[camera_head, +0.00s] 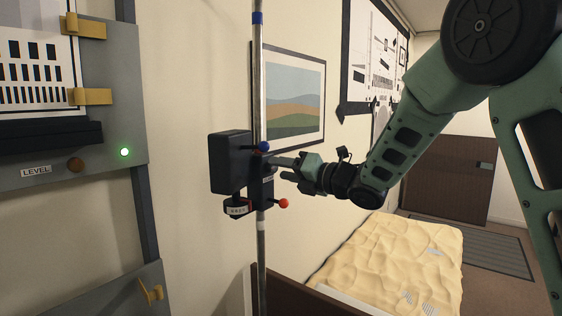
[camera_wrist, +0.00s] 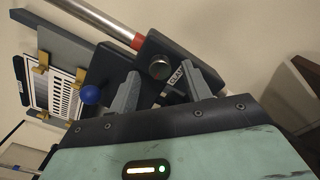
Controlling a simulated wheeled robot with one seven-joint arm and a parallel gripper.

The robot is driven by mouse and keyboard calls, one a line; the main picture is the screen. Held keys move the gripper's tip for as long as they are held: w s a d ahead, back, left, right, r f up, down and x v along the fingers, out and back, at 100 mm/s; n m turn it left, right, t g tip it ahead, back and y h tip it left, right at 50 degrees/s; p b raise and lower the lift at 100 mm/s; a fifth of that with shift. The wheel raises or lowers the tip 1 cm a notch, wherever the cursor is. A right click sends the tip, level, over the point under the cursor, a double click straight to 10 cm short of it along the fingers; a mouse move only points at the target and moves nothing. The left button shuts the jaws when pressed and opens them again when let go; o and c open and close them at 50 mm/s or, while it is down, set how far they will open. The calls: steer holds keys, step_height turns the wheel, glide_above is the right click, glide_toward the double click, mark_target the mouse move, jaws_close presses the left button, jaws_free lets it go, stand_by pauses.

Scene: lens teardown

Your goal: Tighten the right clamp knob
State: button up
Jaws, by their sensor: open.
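A dark clamp block (camera_head: 262,190) sits on a vertical metal pole, with a black box on its left side. In the wrist view the block (camera_wrist: 195,60) carries a label reading "CLAM", partly hidden by a finger. My gripper (camera_head: 281,167) is at the right side of the clamp. In the wrist view my gripper (camera_wrist: 162,80) is open, its fingers on either side of the knob's lower part. I cannot tell whether they touch it.
A blue ball (camera_head: 264,146) and a red-orange ball (camera_head: 283,203) stick out from the clamp close to my gripper. The pole (camera_head: 259,80) runs up and down beside it. A grey panel (camera_head: 115,150) with a green light is at left. A bed (camera_head: 395,262) is below right.

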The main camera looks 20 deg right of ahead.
steer(key=shift+w+a, duration=0.35)
steer(key=shift+w, duration=0.15)
steer(key=c, duration=1)
